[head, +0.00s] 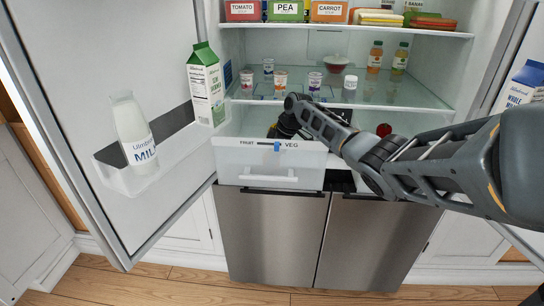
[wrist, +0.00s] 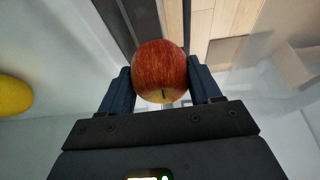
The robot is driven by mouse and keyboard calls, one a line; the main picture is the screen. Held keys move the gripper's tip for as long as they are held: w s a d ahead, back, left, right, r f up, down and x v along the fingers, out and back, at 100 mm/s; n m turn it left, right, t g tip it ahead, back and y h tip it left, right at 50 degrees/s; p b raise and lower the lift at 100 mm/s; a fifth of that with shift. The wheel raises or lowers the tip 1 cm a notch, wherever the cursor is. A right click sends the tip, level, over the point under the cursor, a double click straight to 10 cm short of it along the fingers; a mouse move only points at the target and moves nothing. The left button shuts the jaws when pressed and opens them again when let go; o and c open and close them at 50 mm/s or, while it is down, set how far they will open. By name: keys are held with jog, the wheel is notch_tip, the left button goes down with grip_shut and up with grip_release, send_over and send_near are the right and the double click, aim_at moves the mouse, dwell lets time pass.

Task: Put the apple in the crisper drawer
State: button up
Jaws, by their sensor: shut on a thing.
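The red apple (wrist: 160,68) sits between the two fingers of my gripper (wrist: 160,76) in the wrist view, and the gripper is shut on it. In the head view my gripper (head: 275,131) points down at the open crisper drawer (head: 235,168), behind its front panel. The apple is hidden there, and I cannot tell its exact height above the drawer floor. The drawer is pulled out, with a white front, a handle, FRUIT and VEG labels and a blue slider.
A yellow rounded thing (wrist: 14,95) lies left of the gripper in the wrist view. A red round thing (head: 384,130) sits right of the drawer. A glass shelf (head: 395,92) with small cups and bottles is above. The left door (head: 172,150) stands open, holding milk.

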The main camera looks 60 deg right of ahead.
jog(key=shift+f, duration=0.2)
jog(key=o, duration=1.2)
jog(key=shift+r, duration=0.1)
jog(key=v, duration=0.7)
jog(key=shift+r+b, duration=0.35)
jog(key=shift+b, duration=0.1)
jog(key=shift+s, duration=0.1)
